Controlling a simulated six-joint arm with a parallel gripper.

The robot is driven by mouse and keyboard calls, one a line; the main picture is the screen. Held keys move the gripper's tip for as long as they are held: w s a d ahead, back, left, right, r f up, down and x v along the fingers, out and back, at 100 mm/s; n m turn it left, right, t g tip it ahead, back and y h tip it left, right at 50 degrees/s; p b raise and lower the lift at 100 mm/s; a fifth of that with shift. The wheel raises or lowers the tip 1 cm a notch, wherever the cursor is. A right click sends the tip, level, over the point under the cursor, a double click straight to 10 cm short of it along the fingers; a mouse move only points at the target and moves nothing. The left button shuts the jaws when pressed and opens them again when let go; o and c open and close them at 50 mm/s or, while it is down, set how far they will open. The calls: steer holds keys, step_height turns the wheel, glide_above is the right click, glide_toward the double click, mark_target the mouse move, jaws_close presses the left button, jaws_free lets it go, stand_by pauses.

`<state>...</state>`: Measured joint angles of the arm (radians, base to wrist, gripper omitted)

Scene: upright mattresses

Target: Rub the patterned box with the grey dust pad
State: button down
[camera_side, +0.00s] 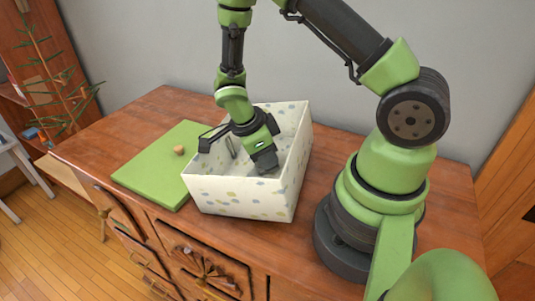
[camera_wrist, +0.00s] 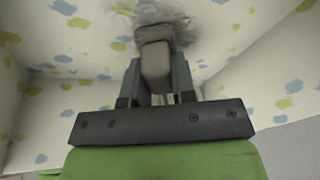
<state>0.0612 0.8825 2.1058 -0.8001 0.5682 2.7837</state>
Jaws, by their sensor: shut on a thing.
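The patterned box (camera_side: 240,197) is open-topped and cream with blue, yellow and grey spots. It stands on the wooden cabinet top. My gripper (camera_side: 265,160) reaches down inside it. In the wrist view my gripper (camera_wrist: 156,85) is shut on the grey dust pad (camera_wrist: 155,62), whose darker rough end points at the box's inner surface. A grey dusty smudge (camera_wrist: 180,20) marks that surface at the pad's end. The pad appears to meet the smudge, but I cannot be sure of contact. In the side view the pad is not clearly visible.
A flat green lid (camera_side: 155,170) with a round wooden knob (camera_side: 179,150) lies left of the box. The cabinet top (camera_side: 165,102) is bare behind the lid. A wall rises behind, and a leafy plant (camera_side: 62,95) stands at far left.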

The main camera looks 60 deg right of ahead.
mark_target(281, 159)
steer(key=shift+s+d+f, duration=0.15)
steer(key=shift+s, duration=0.45)
steer(key=shift+s+d+f, duration=0.1)
steer(key=shift+s, duration=0.5)
steer(key=shift+w+d+f, duration=0.1)
steer(key=shift+w+d, duration=0.35)
steer(key=shift+d, duration=0.3)
steer(key=shift+w+d, duration=0.45)
steer(key=shift+d, duration=0.3)
